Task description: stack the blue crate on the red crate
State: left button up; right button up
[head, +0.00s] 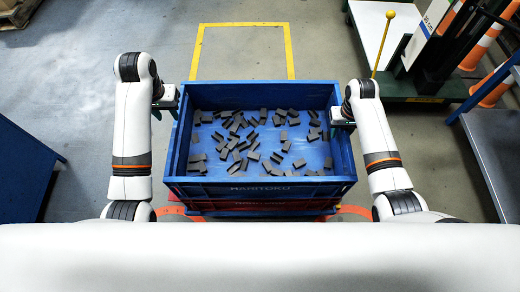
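The blue crate (262,190) is in the middle of the head view, upright, with many small dark grey parts loose on its floor. The red crate (262,206) shows only as a narrow strip with lettering below the blue crate's front wall; the rest is hidden beneath it. The two look lined up, but I cannot tell whether they touch. My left gripper (170,104) is at the blue crate's left wall. My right gripper (338,120) is at its right wall. The fingertips are mostly hidden, so their grip on the walls is unclear.
A yellow floor outline (243,24) lies empty behind the crates. A blue bench (22,165) stands at the left and a grey table (500,150) at the right. A green-based machine (425,88) and orange-white cones (490,88) are at the back right.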

notch_tip(320, 180, up, 12)
jog(key=shift+f, duration=0.2)
dwell(0.6)
